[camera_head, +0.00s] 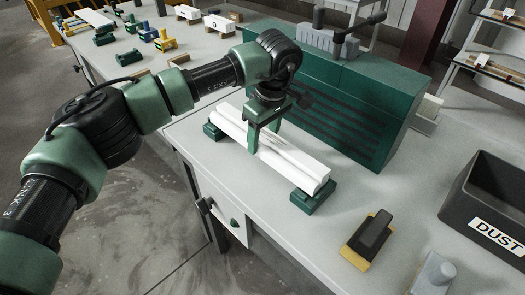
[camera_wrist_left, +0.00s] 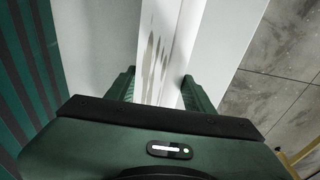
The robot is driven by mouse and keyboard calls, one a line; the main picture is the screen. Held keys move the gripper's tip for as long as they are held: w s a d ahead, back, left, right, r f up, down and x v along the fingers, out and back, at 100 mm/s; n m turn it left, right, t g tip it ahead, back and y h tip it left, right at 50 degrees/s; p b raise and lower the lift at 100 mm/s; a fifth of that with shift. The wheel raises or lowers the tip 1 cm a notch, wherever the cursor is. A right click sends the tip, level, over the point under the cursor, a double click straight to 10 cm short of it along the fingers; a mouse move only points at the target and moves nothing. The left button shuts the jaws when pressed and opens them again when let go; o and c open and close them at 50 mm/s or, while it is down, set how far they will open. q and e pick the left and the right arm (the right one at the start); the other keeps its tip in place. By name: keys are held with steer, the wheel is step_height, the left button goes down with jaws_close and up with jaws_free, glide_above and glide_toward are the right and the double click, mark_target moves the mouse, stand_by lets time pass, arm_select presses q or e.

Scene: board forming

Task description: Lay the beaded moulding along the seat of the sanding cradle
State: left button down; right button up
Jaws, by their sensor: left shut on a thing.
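The white beaded moulding (camera_head: 296,162) lies lengthwise over the sanding cradle, whose green end blocks (camera_head: 309,202) show at both ends on the bench. My left gripper (camera_head: 264,137) comes down from above and is shut across the moulding near its middle. In the left wrist view the moulding (camera_wrist_left: 163,45) runs between the two green fingers (camera_wrist_left: 160,88), with dark marks along its face. The moulding looks lined up with the cradle; whether it rests fully on the seat is hard to tell. My right gripper is out of view.
A green slatted box (camera_head: 345,115) stands close behind the cradle. A black and yellow sanding block (camera_head: 370,236) and a dark DUST bin (camera_head: 484,205) are at the right. Clear bench lies between cradle and block. Several small tools and blocks (camera_head: 165,41) sit at the far left.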

arm_select(q)
steer(key=shift+f, duration=0.35)
stand_by(0.4)
steer(key=shift+c, duration=0.9)
jaws_free()
steer(key=r, duration=0.2)
steer(key=r+b, duration=0.1)
steer(key=r, duration=0.2)
steer(key=s+d+r, duration=0.1)
steer(key=r, duration=0.1)
steer(key=shift+r, duration=0.3)
